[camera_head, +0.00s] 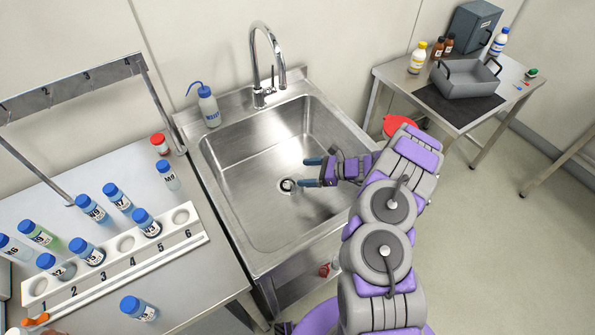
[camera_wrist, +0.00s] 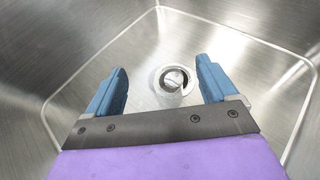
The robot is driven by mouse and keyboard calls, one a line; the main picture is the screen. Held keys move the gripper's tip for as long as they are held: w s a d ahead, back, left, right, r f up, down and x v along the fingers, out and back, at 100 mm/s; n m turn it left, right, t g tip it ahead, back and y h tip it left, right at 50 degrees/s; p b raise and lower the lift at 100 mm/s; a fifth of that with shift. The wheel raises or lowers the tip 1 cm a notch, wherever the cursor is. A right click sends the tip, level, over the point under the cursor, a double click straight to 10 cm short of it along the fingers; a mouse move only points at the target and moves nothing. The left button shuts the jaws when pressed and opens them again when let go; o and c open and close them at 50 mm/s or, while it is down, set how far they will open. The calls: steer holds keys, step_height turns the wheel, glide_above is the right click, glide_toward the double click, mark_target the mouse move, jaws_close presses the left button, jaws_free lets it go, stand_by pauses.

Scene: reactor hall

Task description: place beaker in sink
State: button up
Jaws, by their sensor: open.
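The steel sink (camera_head: 225,160) is set in a bench in the middle of the head view, and its basin fills the wrist view (camera_wrist: 225,45). My gripper (camera_head: 311,172) reaches into the space over the basin from the right. Its two blue fingers are apart in the wrist view (camera_wrist: 162,68), with the round drain (camera_wrist: 176,78) showing between their tips. A faint clear outline, seemingly the glass beaker (camera_wrist: 168,98), shows at the drain between the fingers. Its edges are hard to make out, and I cannot tell whether it touches the fingers or stands upright.
A tall faucet (camera_head: 262,65) and a blue wash bottle (camera_head: 208,105) stand at the sink's back rim. A white rack (camera_head: 125,262) with several blue-capped vials is on the left bench. A grey tray (camera_head: 465,80) and bottles are on the right table.

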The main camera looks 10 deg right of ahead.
steer(key=s+a+r+n+g+y, duration=0.1)
steer(key=s+a+r+n+g, duration=0.2)
steer(key=r, duration=0.4)
steer(key=s+a+r+n+g, duration=0.1)
steer(key=s+a+r+n, duration=0.15)
steer(key=a+r, duration=0.35)
steer(key=s+a+r+n+g+h, duration=0.2)
steer(key=s+a+r+n+g, duration=0.25)
steer(key=s+r+n, duration=0.55)
steer(key=s+d+r+n+h, duration=0.1)
steer(key=s+r+n+h, duration=0.15)
steer(key=s, duration=0.45)
steer(key=s+d+r+n+h, duration=0.1)
steer(key=s+r+h, duration=0.25)
steer(key=s, duration=0.25)
steer(key=s+d+r+n+t+h, duration=0.1)
steer(key=s+d+h, duration=0.4)
steer(key=s+d, duration=0.6)
steer(key=s+r+n, duration=0.1)
steer(key=s+n, duration=0.1)
steer(key=s, duration=0.2)
steer(key=shift+s+r+n, duration=0.2)
steer(key=shift+n, duration=0.1)
